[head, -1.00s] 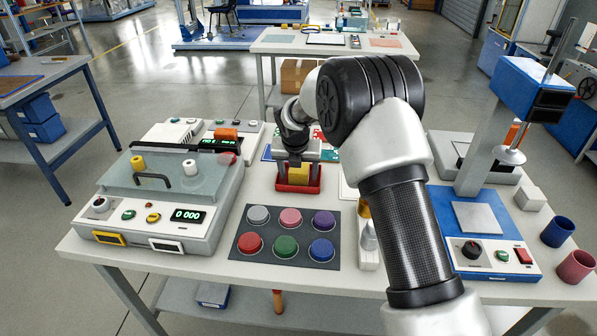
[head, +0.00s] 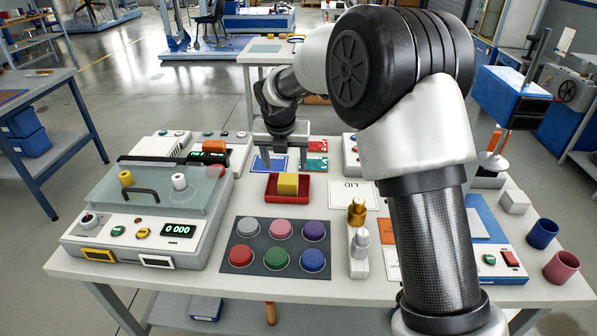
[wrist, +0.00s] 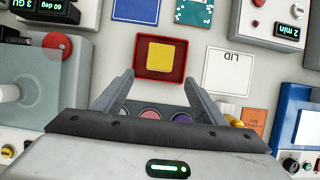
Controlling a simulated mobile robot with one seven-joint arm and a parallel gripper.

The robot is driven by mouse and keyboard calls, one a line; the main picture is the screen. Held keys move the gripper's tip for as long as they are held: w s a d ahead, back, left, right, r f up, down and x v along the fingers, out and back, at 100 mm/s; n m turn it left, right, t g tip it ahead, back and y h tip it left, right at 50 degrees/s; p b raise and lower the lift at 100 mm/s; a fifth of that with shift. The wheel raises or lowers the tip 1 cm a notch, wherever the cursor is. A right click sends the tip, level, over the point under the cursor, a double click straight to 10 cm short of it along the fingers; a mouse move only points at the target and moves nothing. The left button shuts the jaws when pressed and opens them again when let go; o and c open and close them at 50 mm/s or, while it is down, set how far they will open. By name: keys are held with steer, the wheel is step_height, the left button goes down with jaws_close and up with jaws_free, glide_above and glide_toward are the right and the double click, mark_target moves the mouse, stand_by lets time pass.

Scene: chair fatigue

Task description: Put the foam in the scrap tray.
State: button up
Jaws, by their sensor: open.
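The foam is a yellow block (head: 288,184) sitting inside a small red tray (head: 273,197) near the middle of the bench. In the wrist view the foam (wrist: 160,57) lies within the walls of the tray (wrist: 139,73), roughly centred. My gripper (head: 285,162) is open and empty, above and behind the tray in the head view, apart from the foam. In the wrist view its two spread fingers (wrist: 158,78) point toward the tray with nothing between them.
A mat with coloured discs (head: 281,245) lies in front of the tray. A machine with a clear cover (head: 150,205) stands left. A card marked LID (head: 352,195) and small bottles (head: 360,243) are right. Two cups (head: 543,233) stand near the right edge.

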steer(key=s+d+r+m, duration=1.5)
steer(key=s+r+m, duration=0.1)
steer(key=s+m, duration=0.25)
steer(key=s+d+f+m, duration=0.1)
steer(key=s+d+m, duration=0.1)
steer(key=s+m, duration=0.6)
steer(key=s+d+f+m+t, duration=0.1)
steer(key=s+d+m, duration=0.2)
steer(key=s+m, duration=0.6)
steer(key=shift+s, duration=0.25)
steer(key=shift+d, duration=0.1)
